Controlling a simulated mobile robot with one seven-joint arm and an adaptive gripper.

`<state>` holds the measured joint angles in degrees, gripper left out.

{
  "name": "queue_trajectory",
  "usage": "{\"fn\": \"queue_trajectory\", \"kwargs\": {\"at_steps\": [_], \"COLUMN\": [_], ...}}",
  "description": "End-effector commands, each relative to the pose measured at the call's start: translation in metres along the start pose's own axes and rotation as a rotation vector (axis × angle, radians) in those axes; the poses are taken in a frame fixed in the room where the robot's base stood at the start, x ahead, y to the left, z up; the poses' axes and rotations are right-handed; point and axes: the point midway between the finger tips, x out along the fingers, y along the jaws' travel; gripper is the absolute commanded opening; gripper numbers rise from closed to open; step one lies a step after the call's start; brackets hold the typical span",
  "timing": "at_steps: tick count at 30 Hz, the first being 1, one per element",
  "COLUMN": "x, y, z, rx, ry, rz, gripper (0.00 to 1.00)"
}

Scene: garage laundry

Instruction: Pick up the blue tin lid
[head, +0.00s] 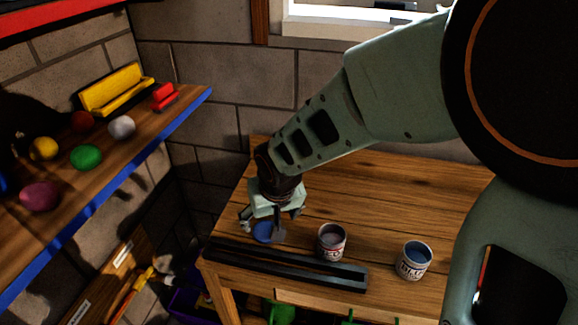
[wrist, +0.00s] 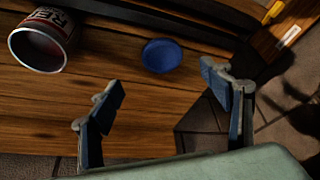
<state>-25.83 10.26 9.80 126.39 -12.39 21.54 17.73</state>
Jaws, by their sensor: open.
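The blue tin lid (head: 262,232) lies flat on the wooden workbench (head: 400,190), near its left end. In the wrist view the round blue lid (wrist: 162,56) lies on the wood, beyond the fingertips and between their directions. My gripper (head: 272,222) points down above the bench at the lid and partly covers it in the head view. In the wrist view my gripper (wrist: 165,85) has its two fingers wide apart with nothing between them. I cannot tell the exact height of the fingertips over the lid.
A red-labelled open tin (head: 331,243) stands right of the lid; it also shows in the wrist view (wrist: 42,42). A blue-topped tin (head: 414,260) stands farther right. A long black rail (head: 290,266) lies along the front edge. A shelf (head: 150,130) with coloured balls is at left.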

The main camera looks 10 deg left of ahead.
Motion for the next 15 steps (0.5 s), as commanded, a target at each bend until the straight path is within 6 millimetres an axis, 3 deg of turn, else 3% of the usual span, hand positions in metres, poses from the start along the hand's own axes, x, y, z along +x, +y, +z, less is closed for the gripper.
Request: {"fn": "queue_trajectory", "kwargs": {"at_steps": [6, 15], "x": [0.032, 0.055], "y": [0.0, -0.002], "z": [0.002, 0.003], "rx": [0.002, 0.002], "ry": [-0.004, -0.003], "rz": [0.0, 0.0], "gripper": [0.71, 0.71]}}
